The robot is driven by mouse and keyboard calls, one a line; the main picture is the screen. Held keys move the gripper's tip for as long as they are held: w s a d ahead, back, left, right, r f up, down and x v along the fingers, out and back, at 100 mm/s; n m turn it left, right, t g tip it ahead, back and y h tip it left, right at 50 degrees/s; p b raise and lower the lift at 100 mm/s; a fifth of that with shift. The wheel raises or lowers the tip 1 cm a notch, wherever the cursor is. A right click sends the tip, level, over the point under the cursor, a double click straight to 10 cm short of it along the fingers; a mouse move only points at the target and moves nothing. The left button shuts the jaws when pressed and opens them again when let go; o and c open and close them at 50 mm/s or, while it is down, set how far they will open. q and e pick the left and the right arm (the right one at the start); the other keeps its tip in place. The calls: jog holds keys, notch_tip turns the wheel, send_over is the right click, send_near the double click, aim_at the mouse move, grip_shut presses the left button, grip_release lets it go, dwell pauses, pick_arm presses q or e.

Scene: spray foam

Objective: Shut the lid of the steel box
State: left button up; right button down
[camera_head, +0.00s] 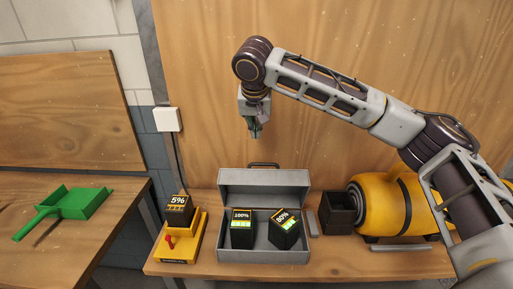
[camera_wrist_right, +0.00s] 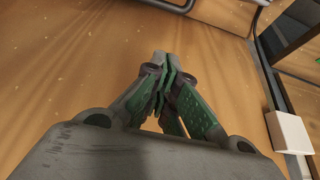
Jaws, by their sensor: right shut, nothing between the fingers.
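The steel box (camera_head: 262,256) stands on the wooden bench with its lid (camera_head: 263,187) raised open at the back. A black handle shows above the lid. Inside are two dark battery blocks, one marked 100% (camera_head: 242,229) and one marked 80% (camera_head: 284,230), the latter tilted. My right gripper (camera_head: 255,130) hangs above and behind the box, well clear of the lid. In the right wrist view its green-padded fingers (camera_wrist_right: 167,62) are closed together with nothing between them. My left gripper is in neither view.
A yellow charger (camera_head: 178,246) with a 5% battery (camera_head: 179,211) stands left of the box. Right of it are a dark open bin (camera_head: 338,214) and a yellow machine (camera_head: 385,208). A green dustpan (camera_head: 75,203) lies on the left table. A white wall box (camera_head: 168,119) has a cable.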

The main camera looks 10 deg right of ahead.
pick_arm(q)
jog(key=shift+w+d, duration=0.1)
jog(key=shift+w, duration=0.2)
pick_arm(e)
jog(key=shift+w+d, duration=0.1)
jog(key=shift+w, duration=0.2)
jog(key=shift+s, duration=0.1)
jog(key=x, duration=1)
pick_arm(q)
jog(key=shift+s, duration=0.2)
pick_arm(e)
jog(key=s, duration=0.1)
jog(key=s+a, duration=0.1)
jog(key=s, duration=0.1)
jog(key=shift+s+a+f, duration=0.1)
jog(key=shift+s+f, duration=0.1)
jog(key=shift+s, duration=0.1)
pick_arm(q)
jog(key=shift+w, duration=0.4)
